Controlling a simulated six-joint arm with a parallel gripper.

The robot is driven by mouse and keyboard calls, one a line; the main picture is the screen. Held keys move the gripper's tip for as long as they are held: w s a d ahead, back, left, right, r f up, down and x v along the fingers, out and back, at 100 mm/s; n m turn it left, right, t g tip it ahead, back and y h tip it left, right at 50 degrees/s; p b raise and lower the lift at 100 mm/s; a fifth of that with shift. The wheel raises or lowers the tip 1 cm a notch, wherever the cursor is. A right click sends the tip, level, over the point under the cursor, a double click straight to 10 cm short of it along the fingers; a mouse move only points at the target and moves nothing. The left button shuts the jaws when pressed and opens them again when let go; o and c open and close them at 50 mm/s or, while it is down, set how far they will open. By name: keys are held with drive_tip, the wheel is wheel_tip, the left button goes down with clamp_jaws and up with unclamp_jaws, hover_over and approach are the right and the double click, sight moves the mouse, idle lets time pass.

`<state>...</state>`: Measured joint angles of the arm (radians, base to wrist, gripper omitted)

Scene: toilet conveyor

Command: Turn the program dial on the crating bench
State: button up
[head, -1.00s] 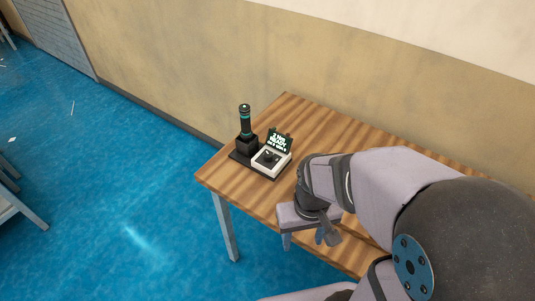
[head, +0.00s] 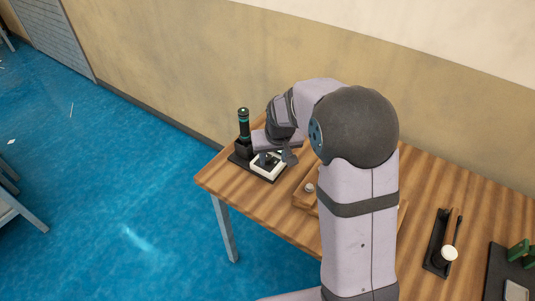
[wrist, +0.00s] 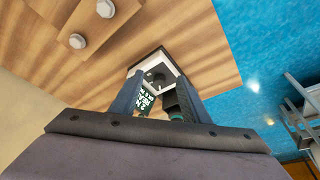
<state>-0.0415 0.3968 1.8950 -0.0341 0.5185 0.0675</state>
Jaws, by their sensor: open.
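The program dial (head: 267,158) is a dark knob on a small white box (head: 267,172) near the left end of the wooden bench. In the wrist view the dial (wrist: 158,78) shows between my two fingers, with the white box (wrist: 146,66) around it. A small screen with green text (wrist: 145,100) stands beside it. My gripper (wrist: 160,82) is open and empty, its fingers on either side of the dial. In the head view my gripper (head: 275,150) is above the box and hides the screen. I cannot tell whether the fingers touch the dial.
A black cylinder with teal rings (head: 243,125) stands upright close to the left of the box. A wooden block with pale bolts (head: 303,195) lies to the right. A dark tray with a hammer-like tool (head: 438,250) is farther right. The bench's left edge is near.

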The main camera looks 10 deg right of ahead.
approach(267, 159)
drive_tip(key=f, duration=0.1)
drive_tip(key=shift+t, duration=0.3)
drive_tip(key=shift+w+p+x, duration=0.15)
drive_tip(key=shift+p+x, duration=0.4)
drive_tip(key=shift+x, duration=1.35)
drive_tip(key=shift+w+p+x, duration=0.1)
drive_tip(key=shift+p+x, duration=0.45)
drive_tip(key=shift+x, duration=1.3)
drive_tip(key=shift+d+r, duration=0.1)
drive_tip(key=shift+c, duration=0.3)
drive_tip(key=c, duration=1)
